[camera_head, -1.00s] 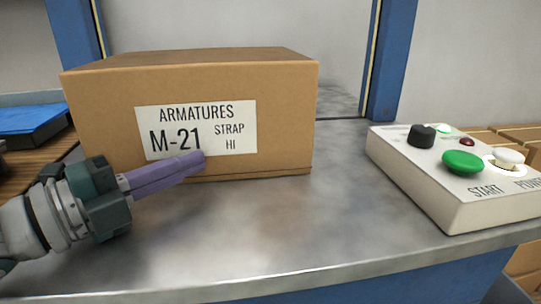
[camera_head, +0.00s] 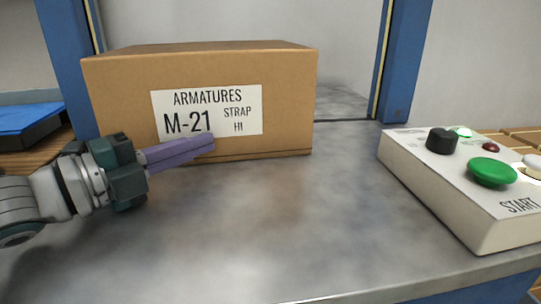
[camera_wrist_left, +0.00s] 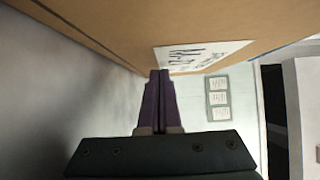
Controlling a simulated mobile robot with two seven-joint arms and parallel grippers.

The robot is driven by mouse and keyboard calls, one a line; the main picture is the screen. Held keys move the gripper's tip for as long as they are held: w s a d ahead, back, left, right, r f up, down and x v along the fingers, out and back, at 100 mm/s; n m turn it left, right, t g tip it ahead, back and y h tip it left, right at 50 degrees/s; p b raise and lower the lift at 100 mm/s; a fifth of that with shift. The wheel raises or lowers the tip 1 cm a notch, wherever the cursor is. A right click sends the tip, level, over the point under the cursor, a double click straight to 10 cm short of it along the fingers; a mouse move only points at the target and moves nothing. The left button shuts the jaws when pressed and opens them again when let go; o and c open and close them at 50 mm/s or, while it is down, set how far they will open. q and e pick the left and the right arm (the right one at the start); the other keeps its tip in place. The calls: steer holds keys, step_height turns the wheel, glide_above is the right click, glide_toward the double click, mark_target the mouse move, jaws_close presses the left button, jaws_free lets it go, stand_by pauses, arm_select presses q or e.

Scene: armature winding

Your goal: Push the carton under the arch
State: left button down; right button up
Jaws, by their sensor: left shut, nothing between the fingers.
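The brown carton (camera_head: 285,100) stands upright on the metal table, its front face with a white label reading "ARMATURES M-21 STRAP HI" toward me. The blue arch (camera_head: 403,60) stands behind it, with one post at each side of the carton. My left gripper (camera_head: 212,144) is shut and empty, its purple fingers pointing at the lower part of the label. In the left wrist view the fingertips (camera_wrist_left: 160,73) are at the carton face (camera_wrist_left: 120,30) by the label edge; I cannot tell whether they touch. My right gripper is not in view.
A white control box (camera_head: 450,190) with a green START button and a black knob stands on the right of the metal table (camera_head: 270,220). A blue tray (camera_head: 25,120) lies at the far left. The table front is clear.

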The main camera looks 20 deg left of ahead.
arm_select(q)
steer(key=shift+s, duration=0.1)
steer(key=p+v, duration=0.2)
steer(key=v, duration=0.8)
steer(key=r+n+y+p, duration=0.1)
steer(key=n+p, duration=0.1)
steer(key=p, duration=0.1)
steer(key=d+r+n+g+y+p, duration=0.1)
steer(key=r+n+p, duration=0.1)
steer(key=p, duration=0.1)
steer(key=d+r+n+y+p, duration=0.1)
steer(key=r+n+y+p, duration=0.1)
steer(key=p, duration=0.1)
steer(key=shift+w, duration=0.4)
steer(key=s+d+r+n+g+y+p, duration=0.1)
steer(key=s+d+r+n+g+p, duration=0.5)
steer(key=s+r+p, duration=0.4)
steer(key=s+d+r+n+g+y+p, duration=0.25)
steer(key=s+r+n+g+p, duration=0.5)
steer(key=p, duration=0.55)
step_height(320, 180, up, 35)
steer(key=w+n+t+p, duration=0.1)
steer(key=p, duration=3.3)
steer(key=shift+w+d+r+h+p, duration=0.15)
steer(key=shift+w+d+h+p, duration=0.2)
steer(key=shift+w+d+p, duration=0.05)
